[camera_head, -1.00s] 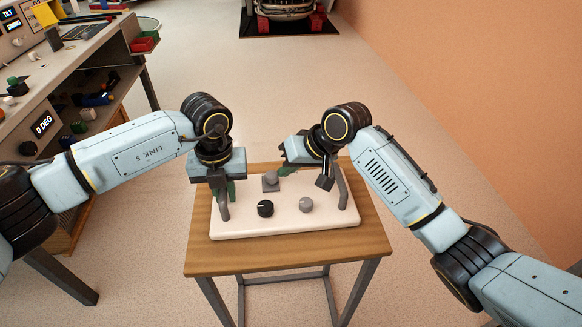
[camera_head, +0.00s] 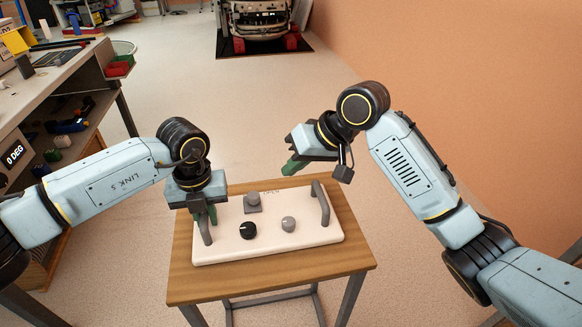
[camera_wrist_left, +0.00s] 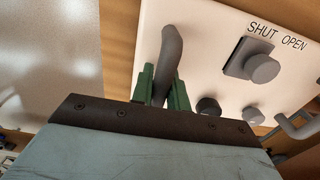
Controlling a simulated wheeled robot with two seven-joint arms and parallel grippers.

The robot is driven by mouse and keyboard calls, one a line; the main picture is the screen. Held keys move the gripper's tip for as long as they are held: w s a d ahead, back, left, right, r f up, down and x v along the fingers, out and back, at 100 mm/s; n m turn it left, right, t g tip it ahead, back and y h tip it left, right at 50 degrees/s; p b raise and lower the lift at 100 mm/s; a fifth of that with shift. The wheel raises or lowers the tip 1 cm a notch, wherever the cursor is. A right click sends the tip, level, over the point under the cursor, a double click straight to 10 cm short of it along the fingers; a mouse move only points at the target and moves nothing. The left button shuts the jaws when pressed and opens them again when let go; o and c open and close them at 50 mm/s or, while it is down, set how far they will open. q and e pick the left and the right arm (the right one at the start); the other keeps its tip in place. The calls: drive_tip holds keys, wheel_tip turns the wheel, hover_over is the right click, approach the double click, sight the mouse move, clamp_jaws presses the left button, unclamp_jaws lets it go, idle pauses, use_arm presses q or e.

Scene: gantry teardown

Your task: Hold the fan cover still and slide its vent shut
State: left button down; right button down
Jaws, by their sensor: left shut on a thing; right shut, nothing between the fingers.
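The fan cover (camera_head: 310,234) is a cream panel with a grey handle at each end, lying on a small wooden table. My left gripper (camera_head: 207,214) is shut on its left handle (camera_head: 206,232); the green fingers flank the handle (camera_wrist_left: 171,48) in the left wrist view. The vent slide (camera_head: 253,203) is a grey knob on a square plate near the far edge. In the left wrist view the slide (camera_wrist_left: 262,68) has its plate below the word SHUT, with OPEN to its right. My right gripper (camera_head: 291,166) is shut and empty, beyond the panel's far edge, apart from the slide.
A black knob (camera_head: 248,231) and a grey knob (camera_head: 288,224) stand on the panel's near half. The right handle (camera_head: 321,204) is free. A workbench (camera_head: 75,75) with shelves stands at the left.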

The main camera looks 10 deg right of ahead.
use_arm(q)
drive_tip(key=c, duration=1.3)
unclamp_jaws()
